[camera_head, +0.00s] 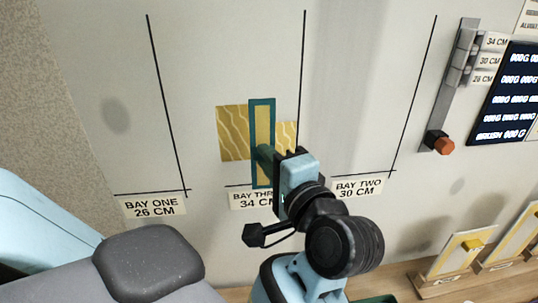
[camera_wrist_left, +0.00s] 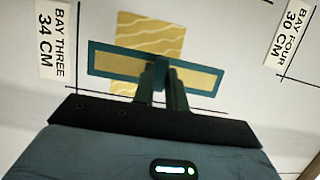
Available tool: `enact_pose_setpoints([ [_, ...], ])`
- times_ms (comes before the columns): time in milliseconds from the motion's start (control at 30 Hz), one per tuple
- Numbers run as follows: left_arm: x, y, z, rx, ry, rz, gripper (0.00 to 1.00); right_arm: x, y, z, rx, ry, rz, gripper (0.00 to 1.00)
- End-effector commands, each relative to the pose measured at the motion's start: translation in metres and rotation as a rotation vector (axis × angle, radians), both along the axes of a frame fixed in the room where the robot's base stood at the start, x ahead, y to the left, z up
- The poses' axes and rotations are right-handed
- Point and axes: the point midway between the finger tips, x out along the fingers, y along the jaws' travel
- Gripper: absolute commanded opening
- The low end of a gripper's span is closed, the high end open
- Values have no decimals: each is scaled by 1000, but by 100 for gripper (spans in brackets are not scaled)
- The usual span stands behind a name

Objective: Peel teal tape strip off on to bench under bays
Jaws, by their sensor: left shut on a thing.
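A long narrow teal-edged piece with a gold middle, the teal strip (camera_head: 262,107), stands upright in front of the wall over a patch of gold wavy-patterned paper (camera_head: 232,133). In the left wrist view the teal strip (camera_wrist_left: 110,60) lies across the gold paper (camera_wrist_left: 150,32). My left gripper (camera_head: 267,155) is shut on a short teal grip at the strip's middle. Its dark fingers (camera_wrist_left: 163,88) hide part of the strip. I cannot tell whether the strip touches the paper. My right gripper is not in view.
Black lines mark bays on the pale wall, with labels such as the 26 CM card (camera_head: 153,207). A wooden bench (camera_head: 400,279) runs below at the right, bearing several framed pieces (camera_head: 455,255). A rail with an orange knob (camera_head: 443,146) and a dark display (camera_head: 510,90) are at upper right.

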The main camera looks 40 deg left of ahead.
Motion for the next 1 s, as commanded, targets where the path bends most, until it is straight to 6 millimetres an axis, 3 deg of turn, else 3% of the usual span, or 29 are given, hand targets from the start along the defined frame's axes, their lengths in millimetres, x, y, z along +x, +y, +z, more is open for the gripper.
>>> enact_pose_setpoints([
  [400, -15, -19, -1, -1, 1, 0, 0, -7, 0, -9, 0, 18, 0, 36],
  [1000, -16, -20, 0, 0, 0, 0, 0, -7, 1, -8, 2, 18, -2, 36],
])
